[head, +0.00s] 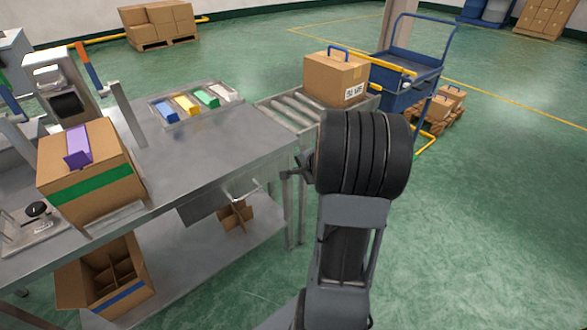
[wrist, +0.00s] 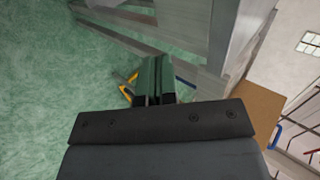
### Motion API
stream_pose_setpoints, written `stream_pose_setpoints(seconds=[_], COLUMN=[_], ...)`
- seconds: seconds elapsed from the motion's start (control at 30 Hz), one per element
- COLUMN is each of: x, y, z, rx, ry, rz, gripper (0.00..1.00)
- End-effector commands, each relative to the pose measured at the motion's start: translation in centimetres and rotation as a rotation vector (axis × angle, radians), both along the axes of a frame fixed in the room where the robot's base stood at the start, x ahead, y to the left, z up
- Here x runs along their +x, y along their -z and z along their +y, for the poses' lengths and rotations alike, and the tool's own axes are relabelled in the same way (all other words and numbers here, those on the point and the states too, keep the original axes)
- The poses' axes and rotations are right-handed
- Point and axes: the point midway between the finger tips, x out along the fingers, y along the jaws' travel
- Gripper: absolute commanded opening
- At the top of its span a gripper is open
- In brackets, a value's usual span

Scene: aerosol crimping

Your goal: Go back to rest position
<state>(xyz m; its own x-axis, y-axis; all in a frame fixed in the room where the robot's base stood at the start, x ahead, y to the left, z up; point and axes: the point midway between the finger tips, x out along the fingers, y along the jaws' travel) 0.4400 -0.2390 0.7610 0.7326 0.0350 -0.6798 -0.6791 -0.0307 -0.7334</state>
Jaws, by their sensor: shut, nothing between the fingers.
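My gripper (wrist: 153,82) shows in the wrist view, its two fingers together with nothing between them. Beyond the fingers is green floor and part of a metal frame. In the head view my arm rises at the right of the steel workbench (head: 215,150), clear of the bench top.
A carton with a green band (head: 95,185) stands on the bench at left. A tray of coloured blocks (head: 160,112) sits at the back. A labelled carton (head: 325,80) is on the roller conveyor (head: 285,112). A blue cart (head: 400,85) stands behind. Floor at right is open.

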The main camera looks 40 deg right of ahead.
Motion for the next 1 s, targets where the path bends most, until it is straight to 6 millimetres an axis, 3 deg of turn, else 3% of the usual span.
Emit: stream_pose_setpoints(seconds=[0.27,0.53,0.63,0.7,0.77,0.87,1.0], x=[-2.1,-2.5,-3.2,-4.5,-5.6,-7.5,-10.7], y=[-1.9,-2.1,-1.3,-0.6,-1.5,-5.2,-11.9], z=[-0.2,-0.1,1.0,2.2,4.2,8.9,14.6], rx=[0.0,0.021,0.042,0.042,0.019,-0.078,-0.311], ry=[0.003,0.013,-0.039,-0.109,-0.21,-0.447,-0.794], rz=[0.0,0.002,0.05,0.112,0.174,0.29,0.444], gripper=[0.0,0.0,0.0,0.0,0.0,0.0,0.0])
